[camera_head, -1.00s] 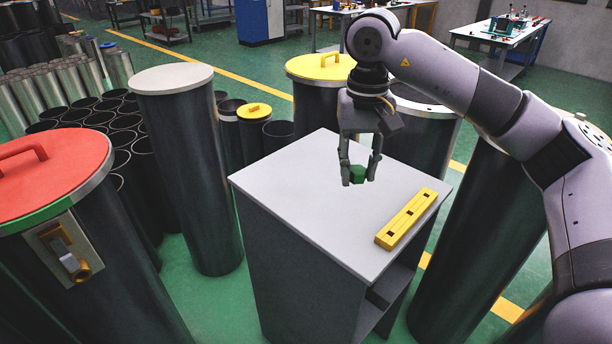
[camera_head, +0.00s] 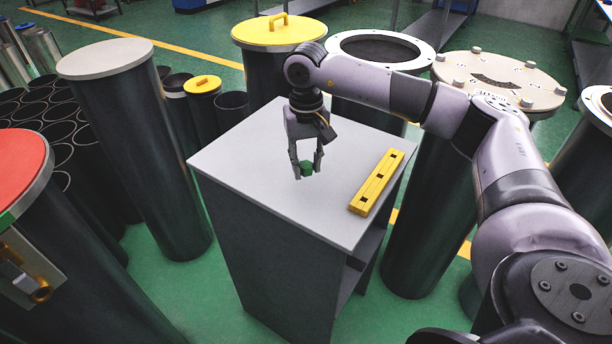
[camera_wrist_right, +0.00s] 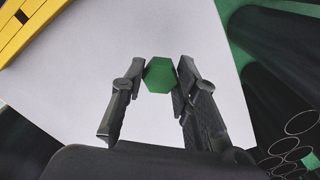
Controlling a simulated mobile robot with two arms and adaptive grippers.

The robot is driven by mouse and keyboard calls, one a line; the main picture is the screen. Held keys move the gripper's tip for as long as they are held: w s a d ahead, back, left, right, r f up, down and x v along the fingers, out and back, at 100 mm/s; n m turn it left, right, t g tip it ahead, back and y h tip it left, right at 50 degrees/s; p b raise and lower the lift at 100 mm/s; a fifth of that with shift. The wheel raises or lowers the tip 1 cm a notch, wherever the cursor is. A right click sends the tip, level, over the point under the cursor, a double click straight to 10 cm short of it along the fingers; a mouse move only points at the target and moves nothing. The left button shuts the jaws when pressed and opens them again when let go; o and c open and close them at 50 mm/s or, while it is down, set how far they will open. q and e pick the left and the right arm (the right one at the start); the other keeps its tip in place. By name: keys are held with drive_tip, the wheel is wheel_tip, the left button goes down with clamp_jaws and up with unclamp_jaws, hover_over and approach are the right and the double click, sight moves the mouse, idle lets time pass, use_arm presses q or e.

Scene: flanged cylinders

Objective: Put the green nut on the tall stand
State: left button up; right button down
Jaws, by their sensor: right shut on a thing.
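The green nut (camera_head: 307,168) is a small hexagonal piece between the fingertips of my right gripper (camera_head: 306,172). In the right wrist view the nut (camera_wrist_right: 160,75) sits between the two dark fingers of the right gripper (camera_wrist_right: 162,80), which is shut on it. It is over the pale top of a grey cabinet (camera_head: 262,150); I cannot tell the exact height above the surface. A tall dark cylinder with a flat pale top (camera_head: 105,59) stands left of the cabinet and may be the tall stand. My left gripper is not in view.
A yellow bar with dark square holes (camera_head: 377,182) lies on the cabinet's right side. A yellow-lidded cylinder (camera_head: 279,32), an open flanged cylinder (camera_head: 425,53) and a bolted one (camera_head: 497,75) stand behind. A red-lidded cylinder (camera_head: 18,165) is at the left edge.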

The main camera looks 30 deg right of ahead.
sight(306, 191)
drive_tip(key=shift+f, duration=0.7)
wheel_tip(306, 191, down, 3)
drive_tip(key=shift+f+p, duration=0.2)
drive_tip(key=shift+p, duration=0.35)
drive_tip(key=shift+f, duration=0.4)
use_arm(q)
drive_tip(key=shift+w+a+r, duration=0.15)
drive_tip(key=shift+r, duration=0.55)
use_arm(e)
drive_tip(key=shift+f, duration=0.15)
drive_tip(key=c, duration=1.2)
unclamp_jaws()
drive_tip(key=shift+c, duration=0.2)
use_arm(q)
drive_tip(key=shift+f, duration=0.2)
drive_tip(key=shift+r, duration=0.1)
